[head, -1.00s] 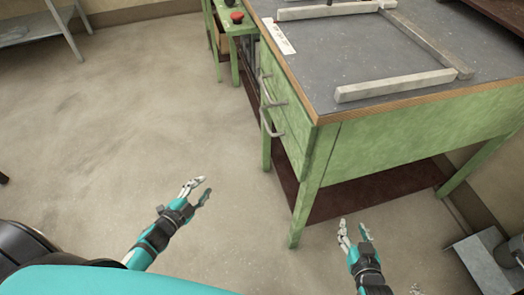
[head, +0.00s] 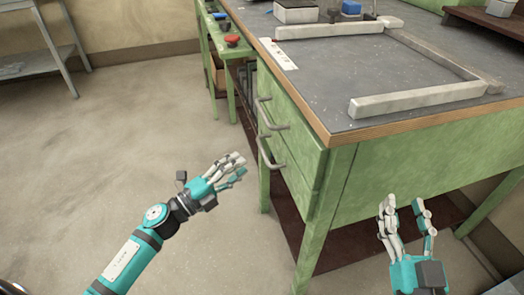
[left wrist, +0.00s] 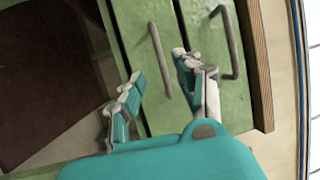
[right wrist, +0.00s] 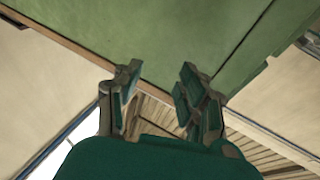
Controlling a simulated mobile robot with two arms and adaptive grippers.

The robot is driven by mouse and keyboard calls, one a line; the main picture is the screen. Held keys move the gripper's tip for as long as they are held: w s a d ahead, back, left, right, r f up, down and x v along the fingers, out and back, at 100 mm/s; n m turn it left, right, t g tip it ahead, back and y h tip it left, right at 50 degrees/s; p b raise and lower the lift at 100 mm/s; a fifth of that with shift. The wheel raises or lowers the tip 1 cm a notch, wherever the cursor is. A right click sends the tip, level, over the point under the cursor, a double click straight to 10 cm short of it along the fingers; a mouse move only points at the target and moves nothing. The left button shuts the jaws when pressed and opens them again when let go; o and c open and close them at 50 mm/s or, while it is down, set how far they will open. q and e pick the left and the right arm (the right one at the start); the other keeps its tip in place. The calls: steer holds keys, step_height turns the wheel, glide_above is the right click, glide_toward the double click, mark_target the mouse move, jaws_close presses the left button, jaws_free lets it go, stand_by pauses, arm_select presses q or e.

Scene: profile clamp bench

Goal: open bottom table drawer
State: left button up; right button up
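The green table (head: 400,168) has two drawers on its left side, each with a grey bar handle. The bottom drawer's handle (head: 270,151) sits below the upper drawer's handle (head: 265,112). Both drawers look shut. My left gripper (head: 243,166) is open and empty, left of the bottom handle and apart from it in the head view. In the left wrist view the bottom handle (left wrist: 160,60) appears ahead between the spread fingers, and the upper handle (left wrist: 232,42) lies to the right. My right gripper (head: 403,204) is open and empty in front of the table's green side panel.
Pale profile bars (head: 420,99) form a frame on the grey tabletop. A small green stand with a red button (head: 232,40) adjoins the table's far end. A brown lower shelf (head: 345,245) lies under the table. The floor (head: 110,140) to the left is clear.

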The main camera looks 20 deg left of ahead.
mark_target(262, 148)
arm_select(q)
steer(key=x, duration=0.8)
steer(key=shift+w+d, duration=0.15)
steer(key=shift+w, duration=0.1)
arm_select(e)
steer(key=shift+s+r+t, duration=0.2)
steer(key=shift+r+t, duration=0.4)
steer(key=shift+r, duration=0.35)
arm_select(q)
jaws_close()
arm_select(e)
steer(key=shift+a+y, duration=0.1)
steer(key=shift+y, duration=0.3)
